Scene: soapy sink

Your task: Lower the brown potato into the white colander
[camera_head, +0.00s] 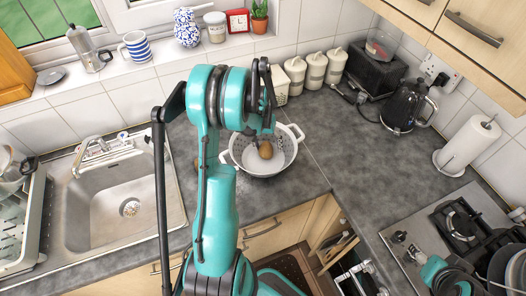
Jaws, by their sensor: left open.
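The brown potato (265,150) shows inside the white colander (285,163), which stands on the grey counter with a handle at each side. My left gripper (264,130) is open, just above the potato and over the colander. Its dark fingers hide the colander's back rim and part of the inside. Whether a finger touches the potato cannot be told. Teal and black parts of my right arm show at the lower right corner, but its gripper cannot be made out.
A steel sink (125,205) lies to the left. White canisters (315,70) stand behind the colander. A black kettle (403,105), a paper towel roll (470,145) and a hob (455,225) are at the right. The counter right of the colander is clear.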

